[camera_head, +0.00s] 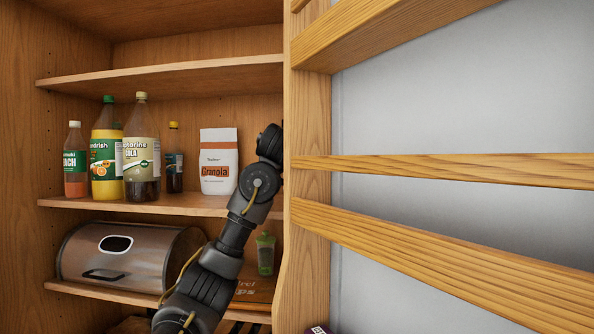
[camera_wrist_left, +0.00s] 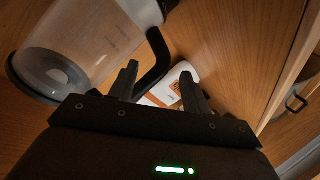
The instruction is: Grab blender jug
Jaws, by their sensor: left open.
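The blender jug (camera_wrist_left: 85,45) fills the upper left of the left wrist view. It is a clear jug, tilted in the picture, with a dark handle (camera_wrist_left: 157,55). My left gripper (camera_wrist_left: 159,69) is open, with its two dark fingers pointing toward the handle. The handle's curve shows between the fingertips, nearer the left finger; I cannot tell whether they touch. In the head view my left arm (camera_head: 252,195) reaches up into the cabinet, and its gripper end is hidden behind the wooden door-rack post. The jug does not show there. My right gripper is not in view.
A granola bag (camera_head: 219,165) stands on the middle shelf (camera_head: 190,204) beside my arm, with several bottles (camera_head: 140,160) to its left. Below are a bread bin (camera_head: 125,255) and a green container (camera_head: 265,254). The wooden door-rack post (camera_head: 308,170) stands close on the right.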

